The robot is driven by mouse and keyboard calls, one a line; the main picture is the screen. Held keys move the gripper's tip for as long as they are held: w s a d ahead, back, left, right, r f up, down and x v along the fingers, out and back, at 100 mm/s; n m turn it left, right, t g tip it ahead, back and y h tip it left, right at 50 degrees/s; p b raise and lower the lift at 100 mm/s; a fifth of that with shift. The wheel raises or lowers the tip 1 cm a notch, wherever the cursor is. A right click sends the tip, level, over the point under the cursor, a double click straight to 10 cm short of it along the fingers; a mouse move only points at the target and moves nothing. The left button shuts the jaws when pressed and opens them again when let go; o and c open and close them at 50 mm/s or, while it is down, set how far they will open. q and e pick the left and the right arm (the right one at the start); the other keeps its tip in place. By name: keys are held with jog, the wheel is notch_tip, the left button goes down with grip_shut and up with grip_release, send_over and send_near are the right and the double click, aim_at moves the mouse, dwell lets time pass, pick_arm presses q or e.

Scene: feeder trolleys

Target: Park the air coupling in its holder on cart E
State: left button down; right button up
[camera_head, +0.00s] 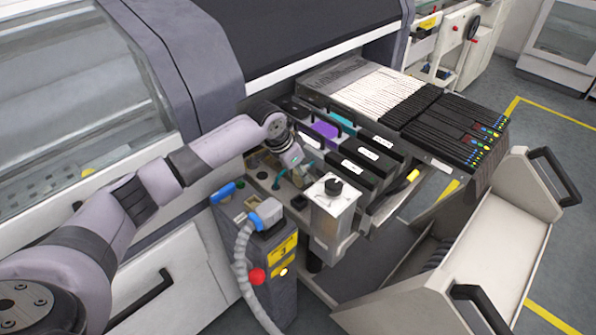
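My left arm comes in from the left. Its gripper (291,170) is low over the small deck of the feeder trolley, behind the metal box with a black knob (333,187). Its fingers are small and partly lost among teal and dark parts, so I cannot tell their opening or whether they hold anything. A blue connector (268,212) on a grey corrugated hose (241,262) sits at the top of a dark grey post (272,275). A separate blue part (223,193) lies at that post's back left. I cannot tell which part is the air coupling. No holder or cart letter E is legible.
The post has yellow labels (284,249) and a red button (257,276). Black feeders (370,158) and a bank of slim feeders (440,125) fill the trolley. An empty cream cart (490,245) with black handles stands at the right. The grey machine hood is behind the arm.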

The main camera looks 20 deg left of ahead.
aim_at(299, 186)
pick_arm(q)
jog(key=shift+f+b, duration=2.05)
jog(key=shift+f, duration=0.75)
jog(key=shift+f, duration=1.2)
jog(key=c, duration=1.2)
grip_release()
jog(key=shift+o, duration=0.2)
